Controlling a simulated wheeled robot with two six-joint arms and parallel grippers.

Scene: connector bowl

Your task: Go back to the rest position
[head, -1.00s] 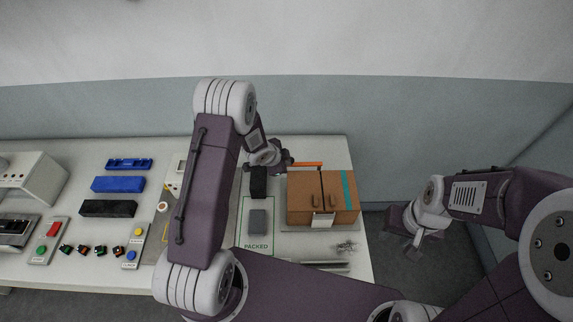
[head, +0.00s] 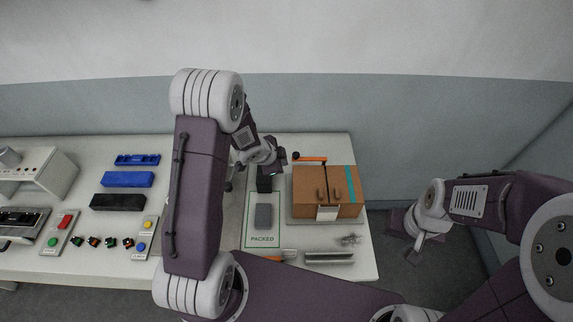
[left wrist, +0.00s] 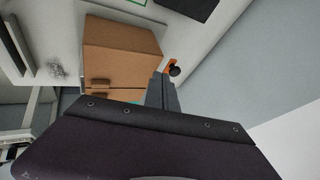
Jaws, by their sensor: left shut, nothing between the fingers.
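My left gripper (head: 264,184) hangs above the table just behind the packed mat. Its dark fingers (left wrist: 162,93) are together with nothing between them in the left wrist view. My left arm crosses the middle of the head view and hides part of the table. My right gripper (head: 414,250) hangs off the right end of the table, over the floor; it is small, and I cannot tell whether its fingers are apart.
A brown two-door cabinet (head: 308,189) stands right of my left gripper, and shows in the left wrist view (left wrist: 120,50). An orange-handled tool (head: 311,159) lies behind it. A dark grey block (head: 263,216) lies on the packed mat (head: 262,240). Blue and black boxes lie left.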

